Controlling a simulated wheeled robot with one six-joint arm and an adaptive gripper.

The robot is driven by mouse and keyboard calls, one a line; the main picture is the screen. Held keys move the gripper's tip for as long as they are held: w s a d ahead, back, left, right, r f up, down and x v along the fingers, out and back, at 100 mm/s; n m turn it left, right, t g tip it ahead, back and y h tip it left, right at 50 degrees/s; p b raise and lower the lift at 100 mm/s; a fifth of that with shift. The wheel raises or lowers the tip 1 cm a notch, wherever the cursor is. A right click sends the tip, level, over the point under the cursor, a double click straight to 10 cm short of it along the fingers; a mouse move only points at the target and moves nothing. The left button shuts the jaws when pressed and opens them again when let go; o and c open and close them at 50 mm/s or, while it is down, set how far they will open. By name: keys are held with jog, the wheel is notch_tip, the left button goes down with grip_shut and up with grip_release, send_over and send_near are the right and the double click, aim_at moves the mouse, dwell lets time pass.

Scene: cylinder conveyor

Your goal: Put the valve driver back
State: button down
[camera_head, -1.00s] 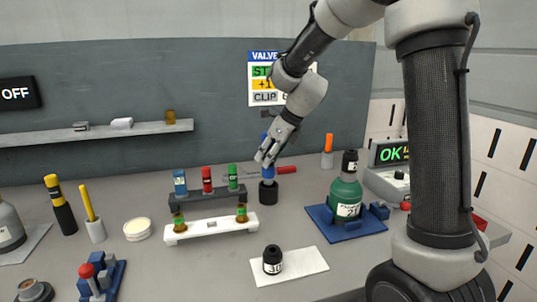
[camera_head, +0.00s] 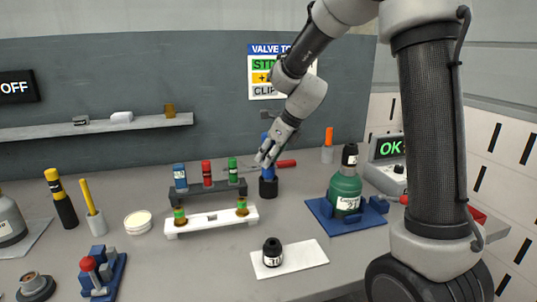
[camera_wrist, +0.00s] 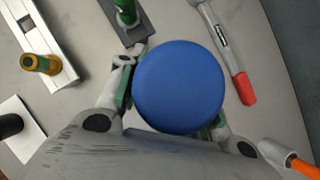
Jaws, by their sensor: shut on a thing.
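The blue-handled valve driver (camera_head: 270,160) stands upright at the black cup-shaped holder (camera_head: 268,188) on the bench, right of the dark rack. Its lower end is hidden in or behind the cup's rim, so I cannot tell how deep it sits. My gripper (camera_head: 267,157) is shut on the blue handle from above. In the wrist view, the round blue top of the driver (camera_wrist: 179,87) lies between the fingers (camera_wrist: 170,100) and hides the holder beneath.
A red-handled wrench (camera_head: 285,163) lies behind the holder, near an orange-handled tool (camera_head: 328,140). A dark rack of coloured vials (camera_head: 210,191) and a white rack (camera_head: 212,222) stand left. A green bottle (camera_head: 345,190) on a blue base stands right. The bench front centre holds a white card (camera_head: 305,256).

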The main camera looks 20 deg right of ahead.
jog(key=shift+f, duration=1.8)
jog(key=c, duration=0.9)
grip_release()
jog(key=shift+r, duration=3)
